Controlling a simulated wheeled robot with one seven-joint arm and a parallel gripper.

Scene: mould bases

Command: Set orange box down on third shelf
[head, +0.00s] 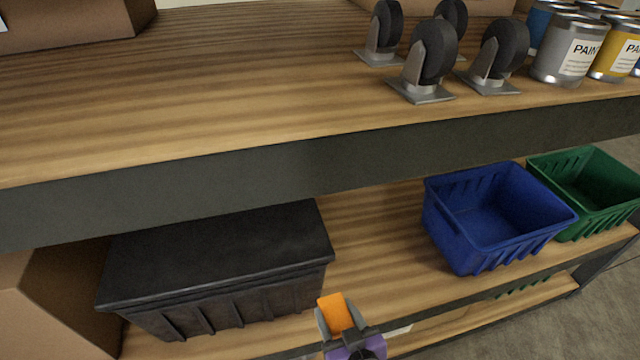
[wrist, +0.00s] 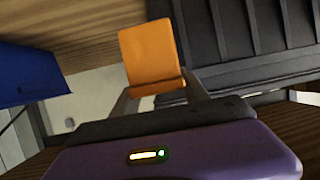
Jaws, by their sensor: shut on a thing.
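The orange box (head: 336,311) is a small block held between the fingers of my gripper (head: 338,318). In the head view it is at the bottom middle, near the front edge of the shelf that bears the bins. In the wrist view the orange box (wrist: 150,58) stands up between the two fingers of my gripper (wrist: 158,95). That wooden shelf (head: 375,235) has a bare stretch between a black lidded bin and a blue bin. I cannot tell whether the box touches the shelf.
The black bin (head: 220,262) stands left of the box, the blue bin (head: 495,218) right, with a green bin (head: 590,190) beyond. The upper shelf (head: 200,85) overhangs, bearing casters (head: 425,65) and paint cans (head: 570,50). A cardboard box (head: 60,305) is at lower left.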

